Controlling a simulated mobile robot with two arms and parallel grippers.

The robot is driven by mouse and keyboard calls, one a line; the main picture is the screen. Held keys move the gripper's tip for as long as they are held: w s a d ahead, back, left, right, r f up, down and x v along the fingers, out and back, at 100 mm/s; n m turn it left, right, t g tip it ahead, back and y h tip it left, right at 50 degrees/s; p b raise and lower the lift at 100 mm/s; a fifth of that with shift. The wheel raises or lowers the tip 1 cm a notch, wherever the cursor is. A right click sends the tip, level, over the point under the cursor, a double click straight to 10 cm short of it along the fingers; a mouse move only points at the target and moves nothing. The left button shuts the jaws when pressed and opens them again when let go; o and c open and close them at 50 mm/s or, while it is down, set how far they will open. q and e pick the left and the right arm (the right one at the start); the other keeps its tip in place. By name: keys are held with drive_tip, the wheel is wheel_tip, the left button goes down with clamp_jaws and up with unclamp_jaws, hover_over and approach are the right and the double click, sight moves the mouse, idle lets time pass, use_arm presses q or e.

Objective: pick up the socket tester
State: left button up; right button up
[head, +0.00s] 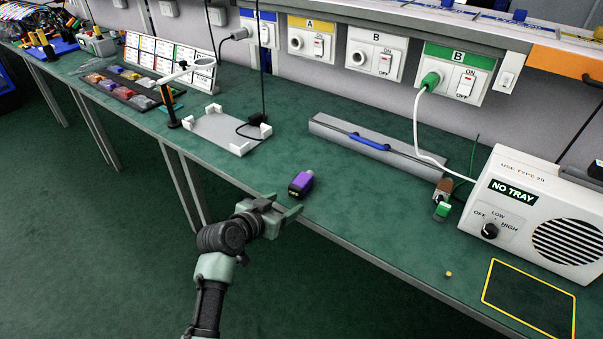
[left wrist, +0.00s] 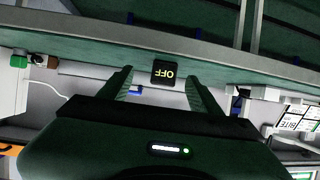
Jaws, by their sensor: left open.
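A small purple-and-black device (head: 301,184), which looks like the socket tester, lies on the green bench top near its front edge. Its dark end faces me and reads "OFF"; this end shows upside down in the left wrist view (left wrist: 164,73). My left gripper (head: 286,205) is open and empty at the bench's front edge, just short of the device and apart from it. In the left wrist view the device's dark end appears between the two spread fingers. My right gripper is not in view.
A white tray-like holder (head: 218,131) and a long grey box with a blue handle (head: 368,140) stand behind. A white "NO TRAY" unit (head: 540,213) is at the right, near a green plug (head: 442,210). Wall sockets line the back. The bench around the device is clear.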

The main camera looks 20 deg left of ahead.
sight(294, 190)
use_arm(q)
drive_tip(key=w, duration=0.1)
drive_tip(key=w+r, duration=0.1)
drive_tip(key=shift+w+d+t, duration=0.1)
drive_tip(key=shift+w+t, duration=0.2)
drive_tip(key=shift+w, duration=0.05)
drive_tip(key=x, duration=0.6)
drive_tip(key=shift+f, duration=0.25)
clamp_jaws()
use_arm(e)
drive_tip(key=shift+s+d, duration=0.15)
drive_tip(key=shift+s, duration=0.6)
use_arm(q)
drive_tip(key=shift+r, duration=0.15)
